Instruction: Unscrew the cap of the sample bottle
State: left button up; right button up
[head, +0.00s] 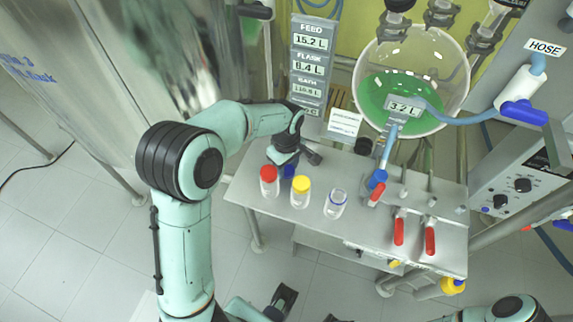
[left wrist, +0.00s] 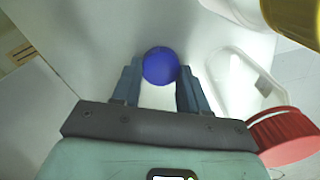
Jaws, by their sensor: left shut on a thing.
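My left gripper (head: 287,160) points down at the back left of the grey bench. It is shut on a blue cap (left wrist: 160,66), which sits between its two fingers in the left wrist view. In the head view only a bit of the blue cap (head: 289,171) shows below the gripper. A pale shape lies under the cap, but I cannot tell whether it is a bottle body.
A red-capped bottle (head: 269,182) and a yellow-capped bottle (head: 300,193) stand close in front of the left gripper. Valves with red handles (head: 399,232) are on the right of the bench (head: 285,222). A glass flask with green liquid (head: 385,92) hangs behind.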

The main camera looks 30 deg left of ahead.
aim_at(286, 169)
pick_arm(q)
jog(key=shift+f, duration=0.2)
jog(key=o, duration=1.2)
jog(key=shift+c, duration=0.2)
notch_tip(286, 169, up, 13)
jog(key=p, duration=0.2)
jog(key=shift+f, duration=0.2)
